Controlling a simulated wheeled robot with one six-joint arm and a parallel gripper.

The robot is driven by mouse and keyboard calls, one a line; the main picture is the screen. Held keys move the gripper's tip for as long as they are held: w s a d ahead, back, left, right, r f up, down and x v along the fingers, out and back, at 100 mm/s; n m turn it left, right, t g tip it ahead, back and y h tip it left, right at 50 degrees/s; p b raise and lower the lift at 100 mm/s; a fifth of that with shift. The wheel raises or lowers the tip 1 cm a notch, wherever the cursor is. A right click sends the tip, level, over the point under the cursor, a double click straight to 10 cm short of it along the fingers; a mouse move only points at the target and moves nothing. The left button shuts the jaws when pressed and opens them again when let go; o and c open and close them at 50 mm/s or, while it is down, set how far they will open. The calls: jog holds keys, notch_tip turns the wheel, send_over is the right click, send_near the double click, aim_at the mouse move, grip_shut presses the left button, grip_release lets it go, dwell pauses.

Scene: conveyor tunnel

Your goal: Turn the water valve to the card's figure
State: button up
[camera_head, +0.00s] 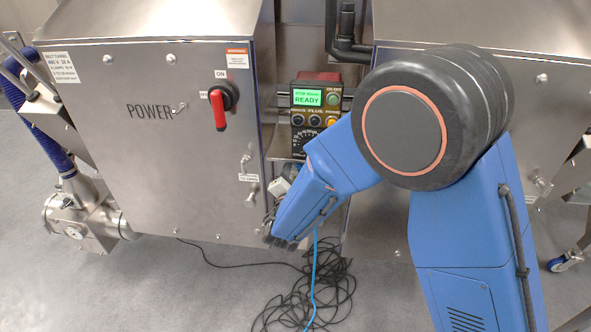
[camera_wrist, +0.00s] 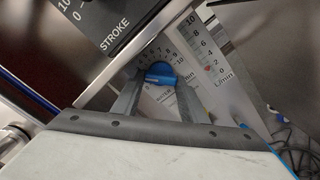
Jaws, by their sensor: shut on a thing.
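In the wrist view, a blue valve knob (camera_wrist: 160,73) sits on a dial with figures around its far edge; 7 to 10 can be made out. My gripper (camera_wrist: 161,84) has one finger on each side of the knob and is shut on it. A white scale plate (camera_wrist: 205,52) marked 0 to 10 l/min stands right of the knob, with a small red mark near its low end. Lettering below the dial is partly hidden by my fingers. I cannot make out the card or its figure. In the head view my arm hides the valve and gripper.
A black STROKE dial plate (camera_wrist: 105,28) lies close at upper left in the wrist view. In the head view, a steel cabinet (camera_head: 150,140) has a red POWER handle (camera_head: 220,110). The green screen (camera_head: 306,97) reads READY. Black cable (camera_head: 320,290) lies coiled on the floor.

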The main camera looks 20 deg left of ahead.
dwell(0.3)
jog(key=o, duration=1)
jog(key=shift+o, duration=0.2)
jog(key=v, duration=1.7)
jog(key=shift+s, duration=0.25)
